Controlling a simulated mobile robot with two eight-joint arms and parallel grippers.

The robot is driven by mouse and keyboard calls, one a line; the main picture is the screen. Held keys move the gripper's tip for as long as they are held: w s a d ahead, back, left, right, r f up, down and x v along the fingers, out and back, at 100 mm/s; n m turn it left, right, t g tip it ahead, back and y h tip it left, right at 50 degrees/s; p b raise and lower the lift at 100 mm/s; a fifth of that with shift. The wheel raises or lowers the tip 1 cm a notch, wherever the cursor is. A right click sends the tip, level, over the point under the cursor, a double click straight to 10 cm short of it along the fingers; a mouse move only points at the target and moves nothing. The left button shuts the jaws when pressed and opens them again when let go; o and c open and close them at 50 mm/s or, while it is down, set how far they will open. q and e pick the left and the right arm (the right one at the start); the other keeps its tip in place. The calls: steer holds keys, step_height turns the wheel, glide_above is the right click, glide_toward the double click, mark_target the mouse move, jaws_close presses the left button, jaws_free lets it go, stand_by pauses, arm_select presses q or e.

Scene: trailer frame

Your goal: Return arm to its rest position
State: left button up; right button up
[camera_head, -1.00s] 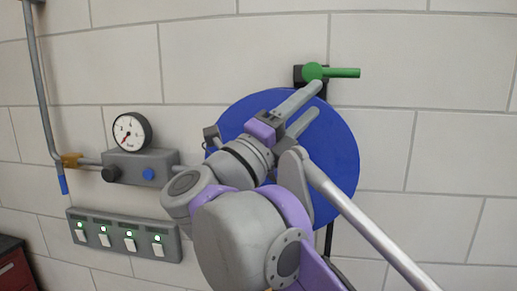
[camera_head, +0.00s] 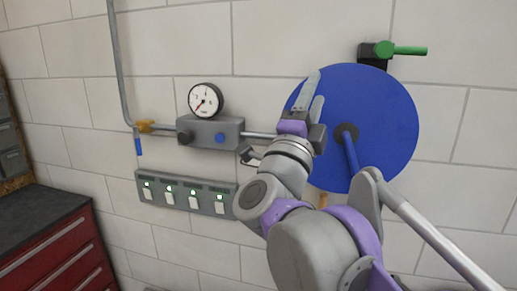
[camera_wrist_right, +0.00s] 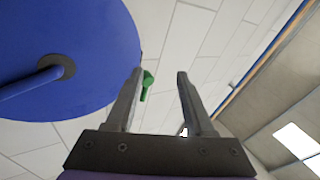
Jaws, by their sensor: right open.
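My right gripper (camera_head: 314,92) is raised in front of the left part of a blue disc (camera_head: 385,110) on the wall. In the right wrist view the two fingers (camera_wrist_right: 158,85) stand apart with nothing held between them. The blue disc fills the upper left of that view (camera_wrist_right: 100,45), beside the fingers. A green lever (camera_head: 405,50) on a black mount is at the disc's top right; in the wrist view the green part (camera_wrist_right: 147,82) shows behind the left finger. My left gripper is not in view.
A pressure gauge (camera_head: 206,99) sits above a grey valve box (camera_head: 205,133) on a wall pipe. A switch panel (camera_head: 185,194) with several lit switches is below. A red drawer cabinet (camera_head: 55,250) stands at lower left. A blue rod (camera_head: 351,155) projects from the disc's hub.

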step_height(320, 180, down, 31)
steer(key=s+a+n+g+y, duration=0.25)
steer(key=n+g+y, duration=0.35)
steer(key=n+y, duration=1.1)
steer(key=s+d+f+n+g+h, duration=0.2)
steer(key=s+f, duration=0.4)
steer(key=f, duration=0.3)
steer(key=s+d+f+n+g+h, duration=0.1)
steer(key=s+d+f+g, duration=0.3)
steer(key=f, duration=0.5)
steer(key=s+d+f+n+g+h, duration=0.2)
steer(key=s+d+f+g+h, duration=0.1)
steer(key=s+f, duration=0.5)
steer(key=shift+s+d+f+n+g, duration=0.3)
steer(key=shift+d+f+g, duration=0.1)
steer(key=shift+d+f, duration=0.2)
